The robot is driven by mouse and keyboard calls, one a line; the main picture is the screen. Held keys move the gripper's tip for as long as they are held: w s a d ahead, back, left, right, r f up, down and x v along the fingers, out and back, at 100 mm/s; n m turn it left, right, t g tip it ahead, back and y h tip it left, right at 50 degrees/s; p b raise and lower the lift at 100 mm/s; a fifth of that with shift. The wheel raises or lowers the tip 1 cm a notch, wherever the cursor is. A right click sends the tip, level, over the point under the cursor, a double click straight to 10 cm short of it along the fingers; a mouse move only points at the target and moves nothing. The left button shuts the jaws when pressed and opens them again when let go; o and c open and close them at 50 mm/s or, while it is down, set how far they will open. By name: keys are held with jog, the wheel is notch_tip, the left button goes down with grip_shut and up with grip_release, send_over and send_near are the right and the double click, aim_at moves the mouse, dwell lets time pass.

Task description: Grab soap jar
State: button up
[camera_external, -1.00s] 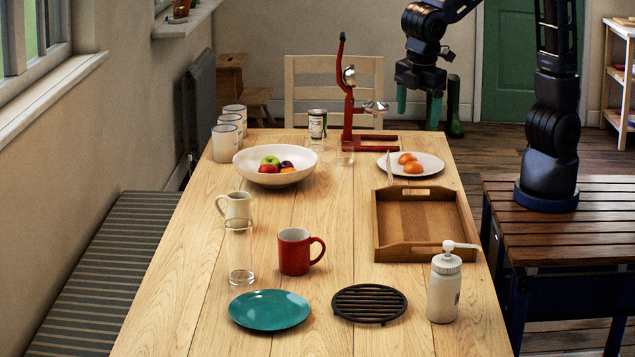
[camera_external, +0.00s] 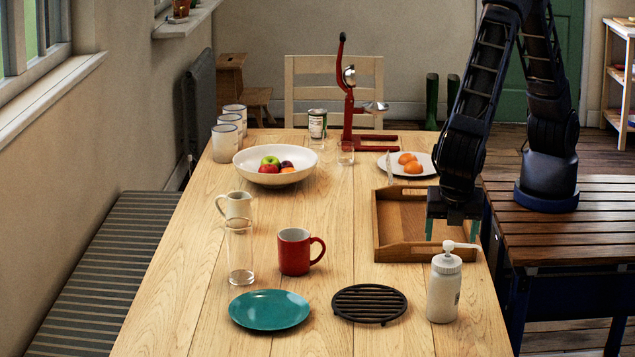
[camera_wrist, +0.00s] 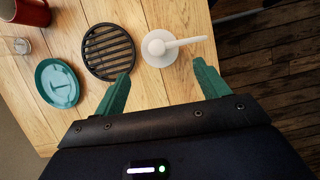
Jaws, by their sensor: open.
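The soap jar (camera_external: 444,290) is a white pump bottle standing upright at the near right of the table, its spout pointing right. In the wrist view the soap jar (camera_wrist: 158,52) shows from above, beyond and between my fingertips. My gripper (camera_external: 452,230) has green fingers and is open, pointing down. It is above and a little behind the soap jar, over the right side of the tray. In the wrist view my gripper (camera_wrist: 164,70) has its fingers spread wide with nothing between them. The fingers look apart from the soap jar.
A black trivet (camera_external: 369,303) and a teal plate (camera_external: 269,309) lie left of the soap jar. A wooden tray (camera_external: 384,240) is behind it. A red mug (camera_external: 295,252) and a clear glass (camera_external: 240,255) stand further left. The table's right edge is close to the soap jar.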

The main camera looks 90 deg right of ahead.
aim_at(448, 258)
jog(key=x, duration=1)
jog(key=shift+d+f, duration=0.1)
jog(key=shift+f, duration=0.25)
jog(key=shift+c, duration=0.2)
jog(key=c, duration=1.5)
jog(key=shift+r, duration=0.1)
